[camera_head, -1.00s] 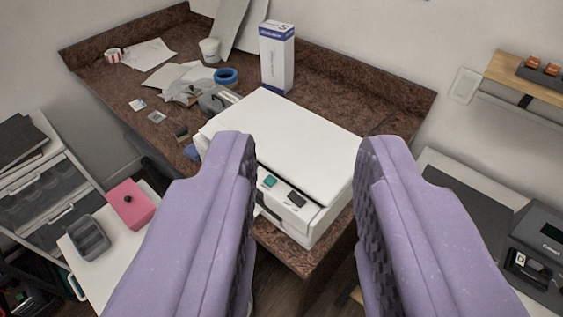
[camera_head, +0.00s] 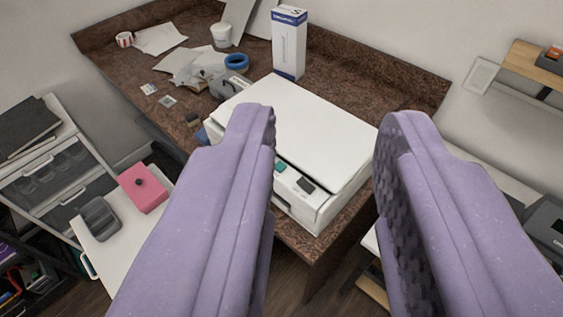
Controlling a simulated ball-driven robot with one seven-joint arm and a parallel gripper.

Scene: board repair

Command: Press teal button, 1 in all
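The teal button (camera_head: 281,167) is a small square on the front control panel of a white printer (camera_head: 300,125), beside a dark panel square (camera_head: 306,185). The printer sits on the front right part of a brown speckled counter. My gripper (camera_head: 328,125) has two lilac padded fingers spread wide apart, with nothing between them. In the picture its left finger overlaps the printer's left side, and the button shows just right of that finger. The gripper looks to be above and short of the printer, not touching it.
A tall white box (camera_head: 289,45), blue tape roll (camera_head: 236,62), white cup (camera_head: 221,35) and papers (camera_head: 160,39) lie farther back on the brown counter (camera_head: 370,88). A pink box (camera_head: 142,188) is at left. A shelf (camera_head: 535,65) juts out at right.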

